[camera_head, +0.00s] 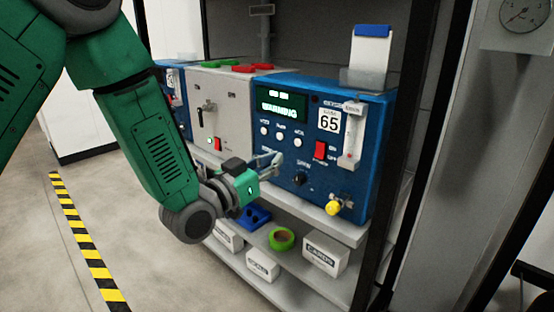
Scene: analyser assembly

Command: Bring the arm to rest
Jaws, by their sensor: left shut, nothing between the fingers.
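My left arm comes in from the upper left, green with dark joints. My left gripper (276,164) is shut and empty, in front of the lower left part of the blue analyser (333,106). I cannot tell whether the fingertips touch its front panel. The analyser has a lit green display (281,103), a red switch (320,150), a black knob (300,178), a yellow knob (333,208) and a label reading 65. My right gripper is not in view.
A grey unit (228,95) with a lever stands left of the analyser. Below, shelves hold white boxes (325,252), green tape (281,239) and a blue item (255,216). A dark rack post stands right. Floor at left is free beside a yellow-black strip (83,240).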

